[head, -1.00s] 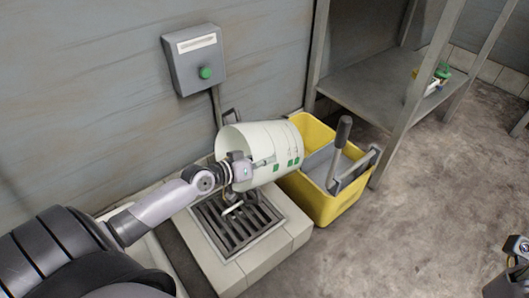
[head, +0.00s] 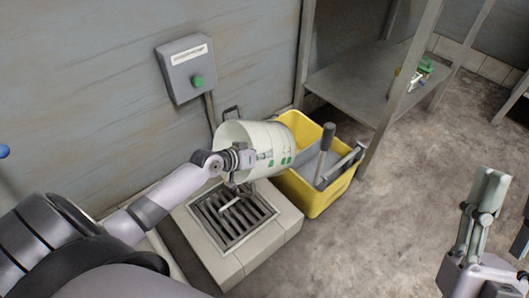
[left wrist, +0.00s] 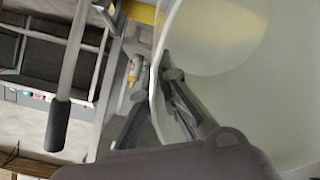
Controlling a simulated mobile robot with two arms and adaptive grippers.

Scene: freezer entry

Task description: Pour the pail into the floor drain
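The white pail (head: 258,140) with green marks lies tipped on its side above the floor drain (head: 237,218), its mouth facing left. My left gripper (head: 243,160) is at the pail's near side. In the left wrist view its fingers (left wrist: 160,100) straddle the wall of the pail (left wrist: 255,100) at the rim, one inside and one outside. No liquid stream can be made out, and the contents are hidden in the head view. My right gripper (head: 490,190) is raised at the right, away from the pail; its finger spacing is unclear.
A yellow mop bucket (head: 317,200) with a wringer handle (head: 325,150) stands right beside the drain's curb (head: 283,228). A metal shelf (head: 360,80) is behind it. A grey box with a green button (head: 188,68) is on the wall.

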